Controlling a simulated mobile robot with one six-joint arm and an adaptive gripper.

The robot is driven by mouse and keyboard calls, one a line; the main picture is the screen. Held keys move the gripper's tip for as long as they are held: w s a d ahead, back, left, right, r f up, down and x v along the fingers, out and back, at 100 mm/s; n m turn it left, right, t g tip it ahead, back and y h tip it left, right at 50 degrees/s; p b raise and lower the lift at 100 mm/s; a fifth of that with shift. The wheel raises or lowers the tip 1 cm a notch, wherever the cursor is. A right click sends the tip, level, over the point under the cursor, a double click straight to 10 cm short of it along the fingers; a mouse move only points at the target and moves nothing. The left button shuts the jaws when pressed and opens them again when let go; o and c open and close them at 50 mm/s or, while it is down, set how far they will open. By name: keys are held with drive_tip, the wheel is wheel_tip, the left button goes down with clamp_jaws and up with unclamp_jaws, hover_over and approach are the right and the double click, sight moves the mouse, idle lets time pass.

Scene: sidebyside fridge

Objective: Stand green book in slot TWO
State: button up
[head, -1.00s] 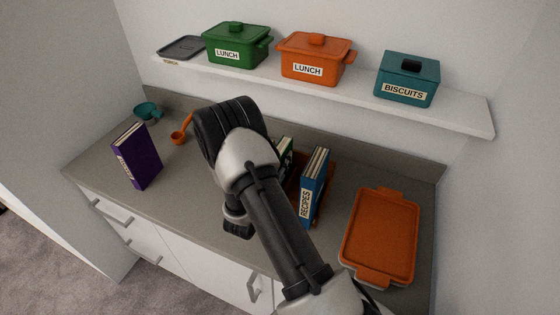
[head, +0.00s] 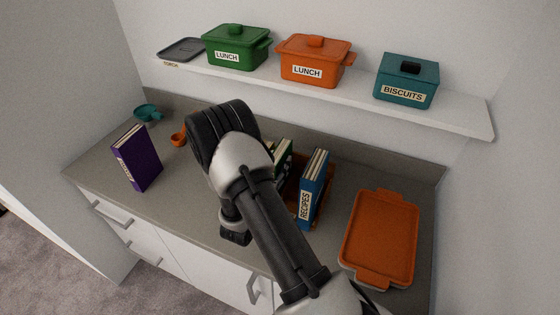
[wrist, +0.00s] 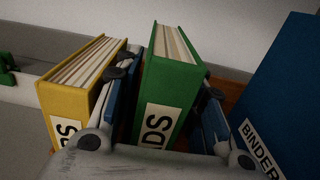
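The green book (wrist: 172,90) stands upright in the middle of the wrist view, pages up, with a label ending in "DS". In the head view the green book (head: 284,158) shows only in part behind my arm. The fingers of my gripper (wrist: 168,105) lie on either side of it; I cannot tell whether both press on it. In the head view my gripper (head: 235,236) is mostly hidden by my arm. An orange rack (head: 293,190) shows in part around the books. Its slot markings are not visible.
A yellow book (wrist: 80,80) stands close left of my gripper, a blue book (wrist: 285,85) close right. A purple book (head: 137,160) stands at the counter's left. An orange lidded dish (head: 380,238) lies at right. A shelf (head: 465,112) with labelled containers hangs above.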

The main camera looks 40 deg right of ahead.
drive_tip(key=v, duration=1)
drive_tip(key=shift+s+a, duration=0.2)
drive_tip(key=shift+a, duration=0.05)
drive_tip(key=shift+w, duration=0.1)
